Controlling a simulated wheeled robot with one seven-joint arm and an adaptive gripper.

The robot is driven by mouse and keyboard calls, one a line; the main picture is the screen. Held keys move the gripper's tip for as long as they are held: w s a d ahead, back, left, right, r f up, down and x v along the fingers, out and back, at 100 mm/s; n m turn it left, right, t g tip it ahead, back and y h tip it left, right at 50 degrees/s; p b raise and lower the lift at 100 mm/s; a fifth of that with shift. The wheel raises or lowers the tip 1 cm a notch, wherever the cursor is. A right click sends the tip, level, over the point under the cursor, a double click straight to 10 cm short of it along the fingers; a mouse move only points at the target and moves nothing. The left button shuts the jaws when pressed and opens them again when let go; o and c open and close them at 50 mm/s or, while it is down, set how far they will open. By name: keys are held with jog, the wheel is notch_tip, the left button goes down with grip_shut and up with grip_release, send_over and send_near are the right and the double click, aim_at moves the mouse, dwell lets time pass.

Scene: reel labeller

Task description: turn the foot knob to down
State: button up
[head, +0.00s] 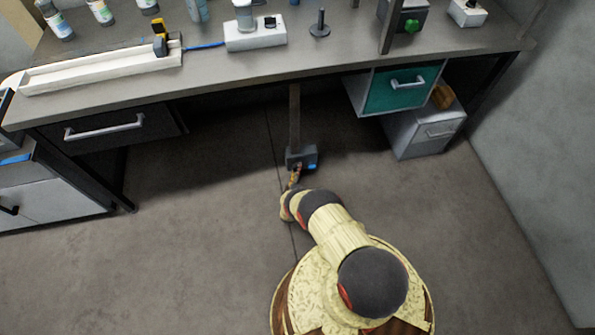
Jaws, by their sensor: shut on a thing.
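A grey box (301,153) sits under the bench at the lower end of a brown upright post, near the floor. A small blue patch (312,166) shows on its front right. My arm reaches forward from the bottom of the view, and my gripper (297,168) is at the front of the box, left of the blue patch. My gripper is shut on the foot knob there. The knob is small and mostly hidden by my gripper, so its pointing direction cannot be told.
The bench top (290,62) overhangs the box and carries bottles, a long white tray (100,72) and small devices. A teal drawer (402,88) and a grey cabinet (425,130) stand to the right, a black-fronted drawer (105,128) to the left. The floor around my arm is clear.

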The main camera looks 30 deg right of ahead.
jog(key=o, duration=1.2)
jog(key=shift+c, duration=0.2)
jog(key=v, duration=1.2)
